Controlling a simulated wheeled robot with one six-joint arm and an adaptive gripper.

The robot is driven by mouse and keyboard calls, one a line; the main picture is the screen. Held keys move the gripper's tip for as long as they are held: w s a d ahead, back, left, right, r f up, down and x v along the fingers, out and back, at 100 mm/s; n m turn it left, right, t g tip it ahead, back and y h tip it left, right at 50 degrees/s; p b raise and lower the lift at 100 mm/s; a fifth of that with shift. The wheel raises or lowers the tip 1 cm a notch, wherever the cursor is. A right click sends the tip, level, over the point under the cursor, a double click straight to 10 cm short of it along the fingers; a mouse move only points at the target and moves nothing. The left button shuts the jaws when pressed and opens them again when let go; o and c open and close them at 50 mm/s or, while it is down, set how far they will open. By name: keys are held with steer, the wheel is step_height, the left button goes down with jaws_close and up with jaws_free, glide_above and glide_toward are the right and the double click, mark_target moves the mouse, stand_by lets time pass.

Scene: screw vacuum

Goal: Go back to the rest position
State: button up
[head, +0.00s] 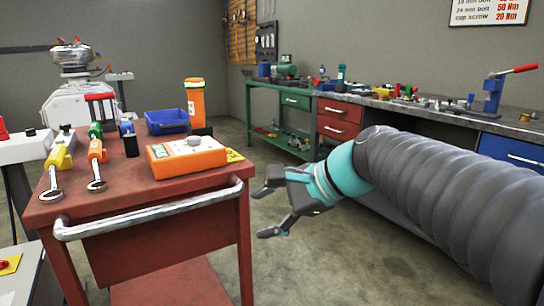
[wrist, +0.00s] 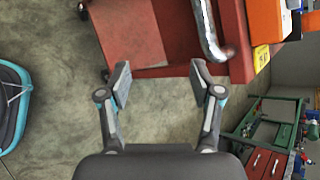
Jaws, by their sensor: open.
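My gripper (head: 268,212) is open and empty in the head view. It hangs in the air to the right of the red tool cart, below the level of its top, with its fingers pointing left. In the wrist view my gripper (wrist: 161,84) shows its two fingers spread apart, with bare concrete floor and the cart between and beyond them. The red cart (head: 160,247) carries its tools on top, and its metal handle (head: 150,214) runs along the near edge.
On the cart are an orange tester (head: 186,158), a blue bin (head: 167,122), an orange bottle (head: 195,101) and several hand tools. A long workbench (head: 440,112) with red drawers lines the right wall. Clear floor (head: 290,258) lies between cart and bench.

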steer(key=s+d+f+n+t+h+p, duration=0.1)
steer(key=s+d+f+n+h, duration=0.8)
steer(key=d, duration=0.7)
steer(key=s+f+n, duration=0.2)
steer(key=s+f, duration=0.2)
steer(key=s, duration=0.1)
steer(key=shift+s+f+n+p, duration=0.15)
steer(key=shift+f+n+p, duration=0.1)
steer(key=shift+n+p, duration=0.15)
